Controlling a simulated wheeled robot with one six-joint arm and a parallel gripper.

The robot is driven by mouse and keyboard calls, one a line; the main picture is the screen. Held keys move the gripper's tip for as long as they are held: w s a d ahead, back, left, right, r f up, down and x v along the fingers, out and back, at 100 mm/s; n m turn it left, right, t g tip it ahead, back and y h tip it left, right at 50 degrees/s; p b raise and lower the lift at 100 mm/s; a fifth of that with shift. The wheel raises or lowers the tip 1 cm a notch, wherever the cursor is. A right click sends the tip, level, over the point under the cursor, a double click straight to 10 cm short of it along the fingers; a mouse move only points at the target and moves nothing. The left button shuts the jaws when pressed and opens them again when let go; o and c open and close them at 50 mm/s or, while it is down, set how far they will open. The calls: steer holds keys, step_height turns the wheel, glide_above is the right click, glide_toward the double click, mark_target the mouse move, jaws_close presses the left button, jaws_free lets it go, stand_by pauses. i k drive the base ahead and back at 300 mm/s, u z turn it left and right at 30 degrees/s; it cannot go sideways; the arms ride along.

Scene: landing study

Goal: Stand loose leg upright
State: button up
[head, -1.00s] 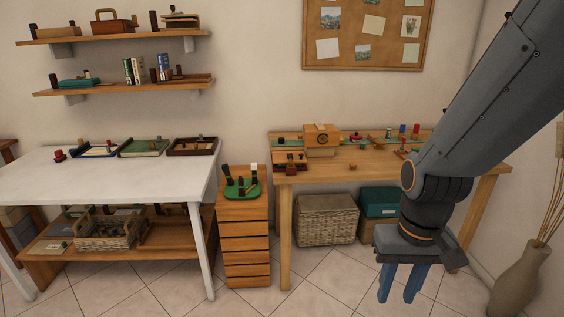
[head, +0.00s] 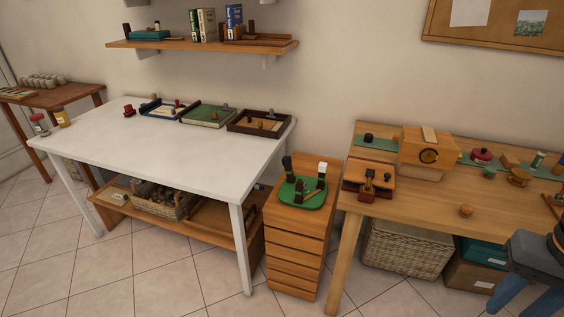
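A green round piece (head: 314,202) lies on top of the wooden drawer cabinet, with several small parts on it. A dark upright peg (head: 287,167) stands at its back left, and a dark peg with a white top (head: 321,173) stands at its back right. A small brown stick-like part (head: 308,190) lies or leans between them; I cannot tell for certain which part is the loose leg. My gripper (head: 527,303) is at the lower right corner, far from the cabinet. Its blue fingers are apart, with nothing seen between them; the tips are cut off by the frame.
The drawer cabinet (head: 296,248) stands between a white table (head: 190,150) with several trays and a wooden workbench (head: 420,212). The bench holds a wooden box (head: 424,150) and small parts. A wicker basket (head: 405,252) sits below it. The tiled floor in front is clear.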

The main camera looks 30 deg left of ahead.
mark_target(287, 161)
steer(key=u, duration=0.75)
steer(key=i, duration=1.05)
steer(key=u, duration=0.85)
